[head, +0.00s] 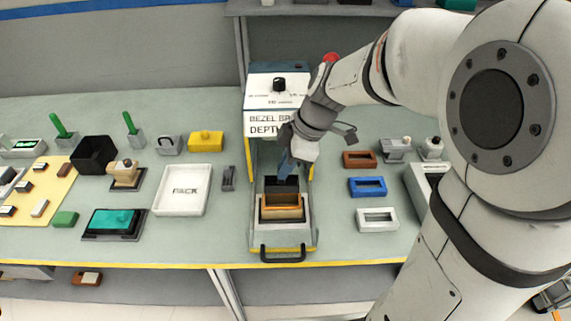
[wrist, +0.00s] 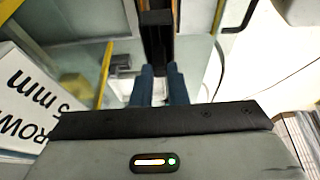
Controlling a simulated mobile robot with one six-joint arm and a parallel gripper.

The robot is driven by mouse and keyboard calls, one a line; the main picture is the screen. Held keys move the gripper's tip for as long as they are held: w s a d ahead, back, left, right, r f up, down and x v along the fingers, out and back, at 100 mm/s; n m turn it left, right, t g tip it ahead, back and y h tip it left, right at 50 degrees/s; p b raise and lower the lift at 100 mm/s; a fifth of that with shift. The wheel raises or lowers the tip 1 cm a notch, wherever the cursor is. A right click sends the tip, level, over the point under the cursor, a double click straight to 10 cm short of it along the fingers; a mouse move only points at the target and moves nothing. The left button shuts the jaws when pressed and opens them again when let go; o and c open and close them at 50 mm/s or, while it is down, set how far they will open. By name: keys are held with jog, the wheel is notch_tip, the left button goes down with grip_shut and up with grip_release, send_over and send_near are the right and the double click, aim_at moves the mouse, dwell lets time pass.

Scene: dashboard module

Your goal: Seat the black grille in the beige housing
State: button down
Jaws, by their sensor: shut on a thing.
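The beige housing (head: 282,214) looks orange-tan and open-topped. It sits in the sliding tray of the press-like station, near its front handle. My gripper (head: 286,170) points down just behind the housing, under the station's head. It is shut on the black grille (head: 288,182), which shows as a dark piece at the housing's rear side. In the wrist view the grille (wrist: 158,45) is a dark upright strip between the two blue-grey fingers of my gripper (wrist: 160,85). I cannot tell whether the grille touches the housing. The housing is not clear in the wrist view.
The station (head: 277,90) has a white labelled head and yellow-edged posts close around my gripper. A white tray (head: 182,207) stands to the left. Brown (head: 359,159), blue (head: 367,187) and white (head: 377,220) frames lie to the right. A black handle (head: 283,254) is at the front.

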aim_at(286, 192)
jog(key=shift+f+b, duration=1.4)
jog(key=shift+f, duration=0.35)
jog(key=shift+b, duration=1)
dwell(0.3)
jog(key=shift+f+b, duration=2.85)
jog(key=shift+f, duration=0.05)
jog(key=c, duration=1.3)
grip_release()
jog(key=shift+r, duration=0.1)
jog(key=shift+c, duration=0.2)
jog(key=shift+v, duration=3.9)
jog(key=shift+s+p, duration=0.1)
jog(key=shift+p, duration=0.2)
